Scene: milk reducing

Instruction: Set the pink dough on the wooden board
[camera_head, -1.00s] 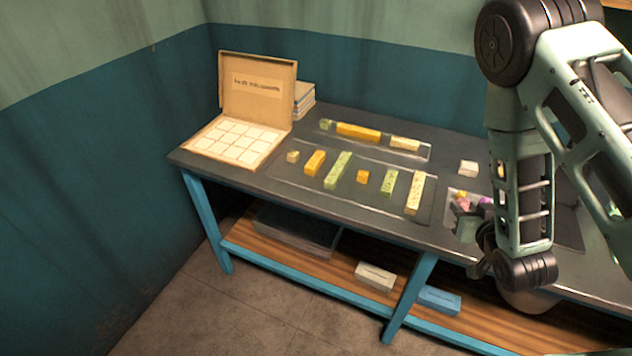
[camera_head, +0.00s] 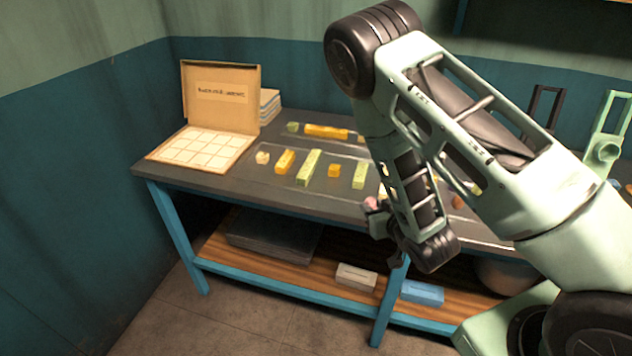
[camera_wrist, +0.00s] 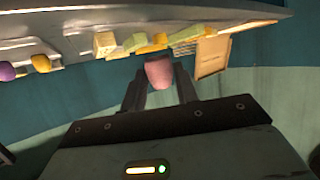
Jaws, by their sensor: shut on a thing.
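The pink dough (camera_wrist: 158,72) is a small rounded pink lump between the fingertips of my gripper (camera_wrist: 159,82) in the wrist view. My gripper is shut on it. In the head view the dough (camera_head: 370,203) shows as a small pink patch near the table's front edge, beside my gripper (camera_head: 373,212), which is partly hidden by my arm. The open tan box (camera_head: 222,97), with a grid of pale squares in its base (camera_head: 203,146), stands at the table's left end. I cannot make out a separate wooden board.
On the dark table (camera_head: 235,178), several green, yellow and orange blocks, such as a long green one (camera_head: 308,167), lie on clear trays. My arm hides the table's right part. Grey books (camera_head: 269,107) stand behind the box. A wooden shelf (camera_head: 215,247) runs below.

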